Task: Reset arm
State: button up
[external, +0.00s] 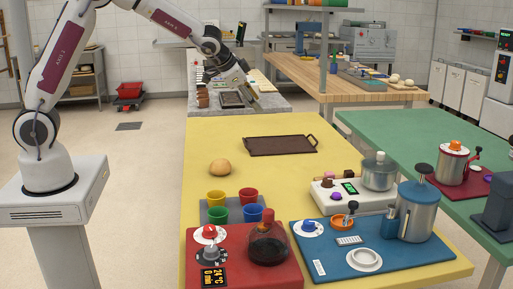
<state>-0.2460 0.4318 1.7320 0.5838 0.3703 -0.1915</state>
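A round bun (219,167) sits on the table to the left of the tray.
Several coloured cups (219,214) stand in a grey holder. A red board (286,278) carries a flask and dials. A blue board (327,253) carries a metal canister (417,212). A white appliance with a pot (380,172) stands behind. The table's left middle is clear.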

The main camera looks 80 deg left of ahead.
jog(key=s+d+r+h, duration=0.1)
jog(key=s+d+r, duration=0.1)
jog(key=s+d, duration=0.5)
jog(key=s+d+r+h, duration=0.1)
jog(key=s+d+r, duration=0.2)
jog(key=s, duration=1.7)
jog(key=s+d+r+g+h, duration=0.1)
jog(key=s+d+r+h, duration=0.1)
jog(key=s+d, duration=0.9)
jog(key=shift+s+r, duration=0.4)
jog(key=shift+s, duration=0.85)
